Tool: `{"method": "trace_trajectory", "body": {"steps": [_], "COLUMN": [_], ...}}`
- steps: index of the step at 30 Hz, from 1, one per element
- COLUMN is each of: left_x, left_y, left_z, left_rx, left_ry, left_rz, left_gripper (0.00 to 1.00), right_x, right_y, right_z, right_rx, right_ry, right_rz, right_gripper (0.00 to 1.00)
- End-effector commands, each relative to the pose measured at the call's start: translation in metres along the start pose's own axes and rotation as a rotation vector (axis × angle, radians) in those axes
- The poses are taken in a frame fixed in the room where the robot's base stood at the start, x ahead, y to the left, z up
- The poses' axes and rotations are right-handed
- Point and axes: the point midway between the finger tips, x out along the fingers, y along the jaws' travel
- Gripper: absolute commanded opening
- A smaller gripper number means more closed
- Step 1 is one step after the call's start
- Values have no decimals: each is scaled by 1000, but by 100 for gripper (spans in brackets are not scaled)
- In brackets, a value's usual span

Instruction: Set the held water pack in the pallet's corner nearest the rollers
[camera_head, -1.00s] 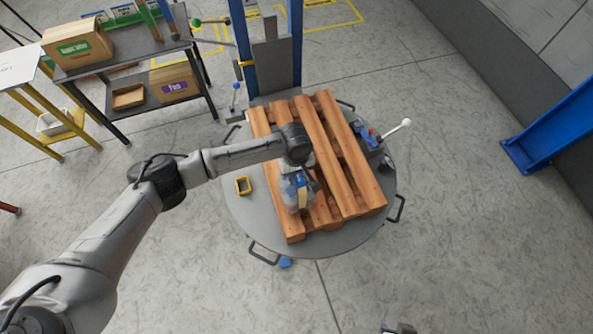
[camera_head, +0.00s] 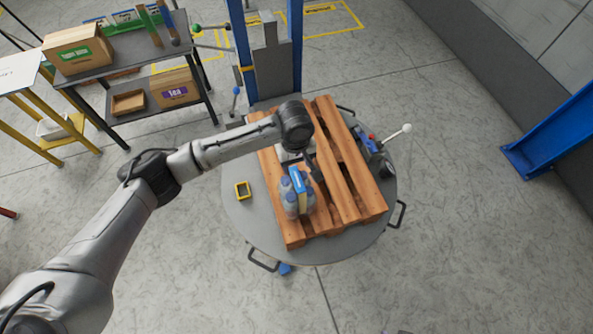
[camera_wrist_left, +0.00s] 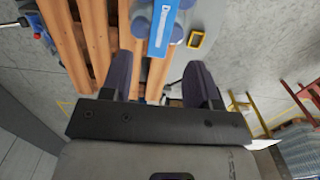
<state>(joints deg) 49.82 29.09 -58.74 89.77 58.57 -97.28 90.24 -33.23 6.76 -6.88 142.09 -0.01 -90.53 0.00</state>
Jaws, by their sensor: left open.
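My left gripper (camera_head: 303,172) is open just behind the pack, towards the column. In the left wrist view the pack (camera_wrist_left: 160,22) is beyond the two spread fingertips (camera_wrist_left: 160,72), with nothing between them. The pallet boards (camera_wrist_left: 85,40) show at left there. I cannot pick out any rollers. My right gripper is not in view.
The pallet lies on a round grey turntable (camera_head: 238,215) with rim handles. A lever with a white knob (camera_head: 406,129) stands at right. A shelf with cartons (camera_head: 78,48) is at upper left. Most of the pallet is bare.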

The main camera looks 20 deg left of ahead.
Motion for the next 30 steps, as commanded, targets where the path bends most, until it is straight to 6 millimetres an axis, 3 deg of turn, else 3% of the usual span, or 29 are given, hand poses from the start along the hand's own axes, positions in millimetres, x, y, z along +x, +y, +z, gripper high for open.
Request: {"method": "trace_trajectory", "body": {"steps": [9, 19, 23, 26, 30], "left_x": [-34, -38, -27, -7, 27], "left_y": [0, 0, 0, 0, -8], "left_z": [0, 1, 12, 36, 83], "left_rx": [0, 2, 51, 155, 360], "left_ry": [0, -1, -9, -22, -29], "left_rz": [1, 0, 14, 53, 152], "left_gripper": [55, 55, 55, 55, 55], "right_x": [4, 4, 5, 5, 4], "right_y": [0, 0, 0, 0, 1], "right_z": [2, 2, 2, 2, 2], "right_rx": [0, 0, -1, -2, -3], "right_ry": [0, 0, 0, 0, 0], "right_rz": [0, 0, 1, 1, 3], "right_gripper": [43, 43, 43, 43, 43]}}
